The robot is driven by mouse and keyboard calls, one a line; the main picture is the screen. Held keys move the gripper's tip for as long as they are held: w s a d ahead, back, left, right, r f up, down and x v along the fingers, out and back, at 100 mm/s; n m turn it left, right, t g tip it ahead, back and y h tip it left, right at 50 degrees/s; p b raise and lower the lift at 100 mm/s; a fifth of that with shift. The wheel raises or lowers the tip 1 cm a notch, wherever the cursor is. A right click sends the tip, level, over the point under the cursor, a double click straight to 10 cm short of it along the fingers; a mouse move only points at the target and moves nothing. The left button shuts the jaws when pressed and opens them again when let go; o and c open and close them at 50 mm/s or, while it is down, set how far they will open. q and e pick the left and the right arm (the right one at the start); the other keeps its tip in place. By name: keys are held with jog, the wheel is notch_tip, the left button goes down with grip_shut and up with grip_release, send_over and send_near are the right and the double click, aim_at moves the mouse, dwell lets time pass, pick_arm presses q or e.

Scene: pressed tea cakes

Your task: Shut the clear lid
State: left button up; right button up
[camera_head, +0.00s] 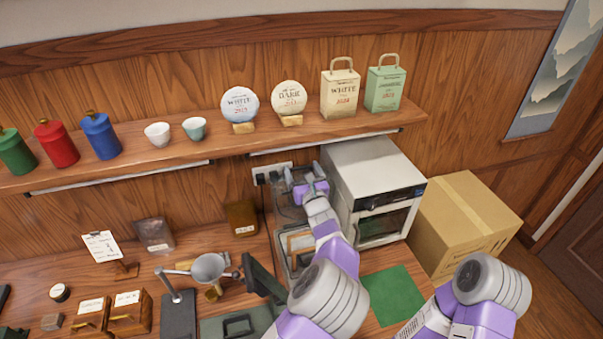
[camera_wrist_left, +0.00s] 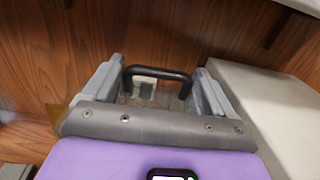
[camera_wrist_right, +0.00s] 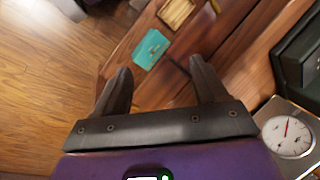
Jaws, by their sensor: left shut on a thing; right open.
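The clear lid (camera_head: 287,211) stands raised at the back of a box with a clear front (camera_head: 283,262), left of the white oven-like cabinet. Its black bar handle (camera_wrist_left: 157,72) shows in the left wrist view, with the see-through panel beyond it. My left gripper (camera_head: 298,181) is at the top of the raised lid and shut on the handle, with one grey finger at each end of the bar. My purple wrist and arm hide part of the lid and box. My right gripper (camera_wrist_right: 160,80) is open and empty, away from the lid, above the floor and table edge.
The white cabinet (camera_head: 368,170) stands close to the right of the lid, with a cardboard box (camera_head: 465,222) beyond. The shelf (camera_head: 220,150) runs above. A green mat (camera_head: 393,295) lies bare in front of the cabinet.

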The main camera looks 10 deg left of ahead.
pick_arm(q)
jog(key=s+d+f+t+b, duration=0.1)
jog(key=s+d+t+b, duration=0.1)
jog(key=s+b, duration=0.3)
jog(key=s+d+f+t+y+b, duration=0.1)
jog(key=s+d+f+t+b, duration=0.1)
jog(key=s, duration=0.5)
jog(key=shift+d+f+t+y+b, duration=0.35)
jog(key=shift+d+b, duration=0.25)
jog(key=shift+b, duration=0.8)
jog(key=o, duration=1.1)
jog(key=shift+o, duration=0.6)
jog(key=shift+w+r, duration=0.1)
jog(key=shift+w, duration=0.05)
jog(key=v, duration=0.7)
jog(key=shift+s, duration=0.2)
